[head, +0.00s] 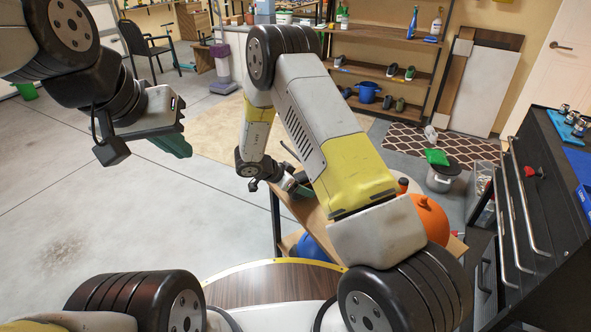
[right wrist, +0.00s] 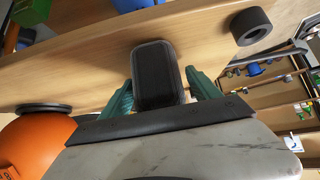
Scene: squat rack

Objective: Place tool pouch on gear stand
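The black rounded block between my right gripper's green fingers looks like the tool pouch (right wrist: 157,75) in the right wrist view. My right gripper (right wrist: 160,92) appears closed on its two sides. The pouch is over or against the wooden board of the gear stand (right wrist: 90,65); I cannot tell whether it touches. In the head view the stand (head: 311,217) is partly behind my right arm, and my right gripper (head: 299,188) is at its far left part. The pouch is not clear there. My left gripper (head: 172,145) hangs over the floor at upper left, its fingers mostly hidden.
An orange kettlebell-like object (head: 431,219) and a blue round one (head: 312,250) are at the stand. A black ring (right wrist: 251,26) and a dark disc (right wrist: 43,108) lie on the board. A black tool cabinet (head: 545,190) stands right. The floor at left is clear.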

